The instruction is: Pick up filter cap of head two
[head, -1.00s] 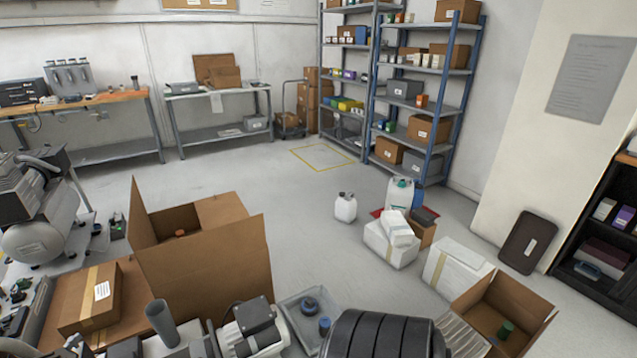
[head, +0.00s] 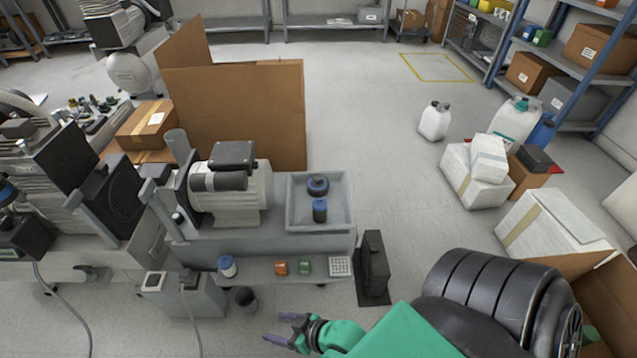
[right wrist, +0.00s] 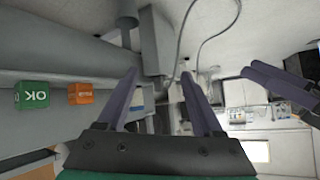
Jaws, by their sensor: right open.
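A dark round cap with a blue middle (head: 317,185) and a smaller blue-topped cap (head: 320,209) sit in a grey tray (head: 346,222) on the bench. I cannot tell which, if either, is the filter cap of head two. A pale compressor head (head: 240,195) with a dark top stands left of the tray. My right gripper (head: 274,329) is open and empty, in front of and below the bench shelf, pointing left. Its spread purple fingers (right wrist: 160,75) show in the right wrist view. Similar purple fingers (right wrist: 275,80), seemingly my left gripper's, show there at the right.
The lower shelf holds a white jar with a blue lid (head: 227,266), an orange block (head: 281,267) and a green block (head: 305,267). A black box (head: 373,265) stands right of the bench. Open floor lies behind.

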